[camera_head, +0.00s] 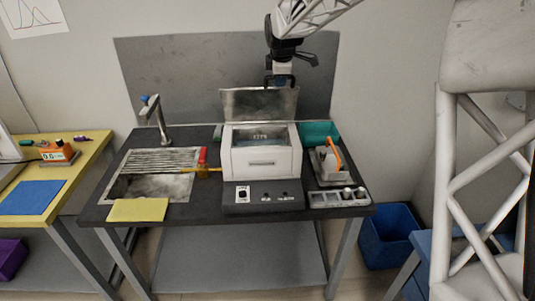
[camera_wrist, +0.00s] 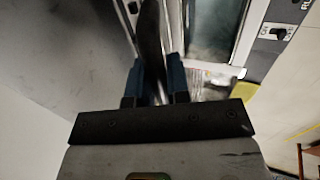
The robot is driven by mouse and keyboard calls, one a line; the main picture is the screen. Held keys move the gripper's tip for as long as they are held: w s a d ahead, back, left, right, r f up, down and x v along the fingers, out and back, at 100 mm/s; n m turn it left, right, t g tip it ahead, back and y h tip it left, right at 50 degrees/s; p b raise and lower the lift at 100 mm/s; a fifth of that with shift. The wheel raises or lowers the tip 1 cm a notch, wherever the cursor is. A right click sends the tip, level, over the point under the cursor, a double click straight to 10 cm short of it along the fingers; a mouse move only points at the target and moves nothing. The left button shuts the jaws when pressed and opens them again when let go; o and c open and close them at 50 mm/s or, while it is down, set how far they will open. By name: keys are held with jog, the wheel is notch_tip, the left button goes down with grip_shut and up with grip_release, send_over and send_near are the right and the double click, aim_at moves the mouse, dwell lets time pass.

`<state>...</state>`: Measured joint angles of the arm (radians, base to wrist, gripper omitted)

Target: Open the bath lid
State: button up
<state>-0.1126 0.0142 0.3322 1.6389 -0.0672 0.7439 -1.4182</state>
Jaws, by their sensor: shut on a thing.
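The bath (camera_head: 262,160) is a white box with a grey control panel, in the middle of the dark table. Its lid (camera_head: 258,103) stands raised at the back, nearly upright, so the inside shows from the front. My gripper (camera_head: 279,82) is at the lid's upper edge, pointing down. In the wrist view, my gripper's two blue fingers (camera_wrist: 156,82) are closed around a dark, curved piece (camera_wrist: 150,45), which looks like part of the lid. The opened bath (camera_wrist: 212,30) shows to the right of the fingers. The exact contact is small and dark.
A sink (camera_head: 155,185) with a rack and tap (camera_head: 157,115) is left of the bath. A yellow cloth (camera_head: 138,210) lies at the front edge. A teal bin (camera_head: 319,132) and a tray with an orange-handled item (camera_head: 333,150) stand right. A grey panel (camera_head: 180,75) is behind.

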jog(key=shift+w+r, duration=0.1)
jog(key=shift+w+r+t, duration=0.15)
jog(key=shift+w+r, duration=0.1)
jog(key=shift+w, duration=0.55)
jog(key=shift+w+r+t, duration=0.15)
jog(key=shift+w+r, duration=0.1)
jog(key=shift+w, duration=0.6)
jog(key=shift+w+r+t, duration=0.15)
jog(key=shift+w, duration=0.65)
jog(key=shift+w+r+t, duration=0.1)
jog(key=shift+w+t, duration=0.05)
jog(key=shift+w, duration=0.6)
jog(key=shift+w, duration=0.15)
jog(key=shift+w+t, duration=0.3)
jog(key=shift+w, duration=1.3)
